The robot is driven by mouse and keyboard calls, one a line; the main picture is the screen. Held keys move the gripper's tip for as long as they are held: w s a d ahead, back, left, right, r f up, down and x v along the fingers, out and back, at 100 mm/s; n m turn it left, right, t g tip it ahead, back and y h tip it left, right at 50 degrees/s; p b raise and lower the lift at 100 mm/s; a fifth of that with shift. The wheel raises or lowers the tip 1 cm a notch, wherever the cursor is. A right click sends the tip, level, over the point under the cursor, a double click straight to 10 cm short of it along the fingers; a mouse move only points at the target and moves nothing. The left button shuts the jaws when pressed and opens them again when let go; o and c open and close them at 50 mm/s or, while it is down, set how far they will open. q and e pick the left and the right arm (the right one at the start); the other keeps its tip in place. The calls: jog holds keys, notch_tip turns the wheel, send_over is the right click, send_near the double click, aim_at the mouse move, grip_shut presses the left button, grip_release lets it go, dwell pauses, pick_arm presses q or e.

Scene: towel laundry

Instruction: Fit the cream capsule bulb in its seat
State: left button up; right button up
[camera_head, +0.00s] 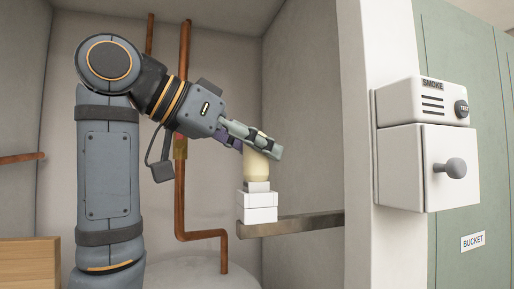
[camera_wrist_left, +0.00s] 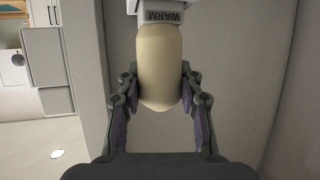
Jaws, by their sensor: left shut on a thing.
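The cream capsule bulb (camera_head: 257,166) stands upright in the head view, directly over a small pale seat (camera_head: 259,186) on a white block (camera_head: 257,206). My left gripper (camera_head: 262,147) is shut on the bulb's upper part. In the left wrist view the bulb (camera_wrist_left: 161,65) sits between both fingers, its end against a white part marked WARM (camera_wrist_left: 163,16). The bulb appears to touch the seat; I cannot tell how deep it sits. My right gripper is in neither view.
A brown metal bar (camera_head: 305,224) runs at the block's base. Copper pipes (camera_head: 183,120) climb the alcove's back wall. A white smoke alarm box (camera_head: 428,101) and a cabinet with a grey knob (camera_head: 455,167) are at right. The alcove space above the gripper is free.

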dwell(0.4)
pick_arm(q)
jog(key=o, duration=1.2)
jog(key=shift+o, duration=0.2)
jog(key=shift+f, duration=0.1)
notch_tip(320, 180, up, 10)
jog(key=shift+s+f, duration=0.1)
jog(key=shift+f, duration=0.05)
jog(key=shift+r, duration=0.2)
